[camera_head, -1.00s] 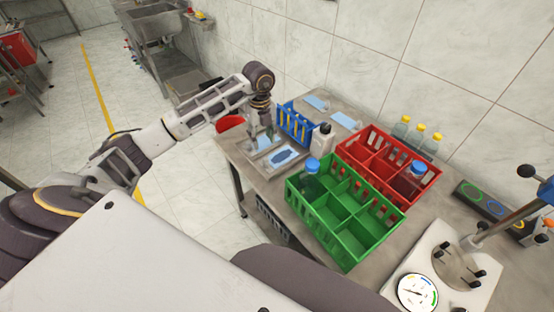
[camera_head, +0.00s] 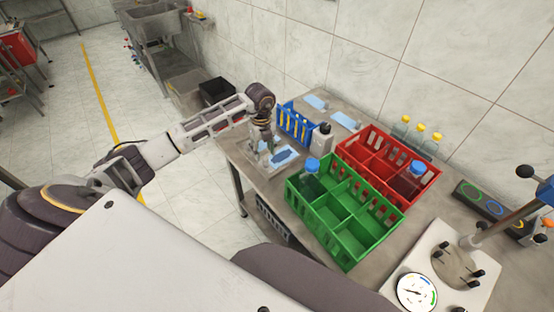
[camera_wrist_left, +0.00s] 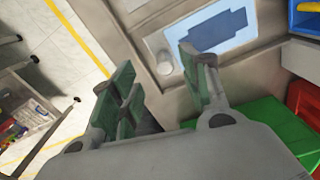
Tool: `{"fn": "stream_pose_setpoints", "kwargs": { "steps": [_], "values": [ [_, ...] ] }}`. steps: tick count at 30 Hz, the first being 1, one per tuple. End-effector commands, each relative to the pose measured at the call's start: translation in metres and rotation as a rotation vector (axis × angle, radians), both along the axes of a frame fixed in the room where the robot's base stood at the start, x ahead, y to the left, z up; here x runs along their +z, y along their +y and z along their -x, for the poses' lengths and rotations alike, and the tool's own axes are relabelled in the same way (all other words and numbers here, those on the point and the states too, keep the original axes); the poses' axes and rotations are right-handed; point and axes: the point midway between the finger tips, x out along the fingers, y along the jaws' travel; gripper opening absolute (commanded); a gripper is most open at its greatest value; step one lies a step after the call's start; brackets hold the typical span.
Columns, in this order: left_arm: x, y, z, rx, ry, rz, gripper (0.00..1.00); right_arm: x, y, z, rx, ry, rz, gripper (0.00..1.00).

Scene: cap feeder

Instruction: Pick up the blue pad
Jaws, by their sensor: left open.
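A blue pad (camera_head: 285,155) lies flat in a light tray at the left end of the table. In the left wrist view, the blue pad (camera_wrist_left: 212,32) is a dark blue flat shape on a pale surface, beyond my fingers. My left gripper (camera_head: 262,142) points down over the tray, just left of the pad, and hides part of the tray. In the left wrist view, my left gripper (camera_wrist_left: 158,68) has its fingers apart with nothing between them. My right gripper is not in view.
A blue rack (camera_head: 296,122) and a white bottle (camera_head: 321,138) stand behind the pad. A green crate (camera_head: 352,240) is close on the right, with a red crate (camera_head: 375,137) behind it. A gauge device (camera_head: 418,290) stands at the front right.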

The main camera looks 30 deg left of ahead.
Motion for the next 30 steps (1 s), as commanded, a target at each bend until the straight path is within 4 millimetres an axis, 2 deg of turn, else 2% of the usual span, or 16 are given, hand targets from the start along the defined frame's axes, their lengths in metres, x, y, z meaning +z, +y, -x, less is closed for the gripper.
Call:
{"fn": "stream_pose_setpoints", "kwargs": {
  "steps": [10,15,30],
  "values": [
    [-0.032,-0.007,-0.002,0.000,0.003,0.001,0.46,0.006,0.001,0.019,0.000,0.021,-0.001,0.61],
    [-0.047,-0.007,-0.002,0.000,0.002,0.001,0.46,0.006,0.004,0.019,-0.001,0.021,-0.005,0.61],
    [-0.050,-0.006,-0.002,0.000,0.001,0.000,0.46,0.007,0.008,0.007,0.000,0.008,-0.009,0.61]
  ]
}}
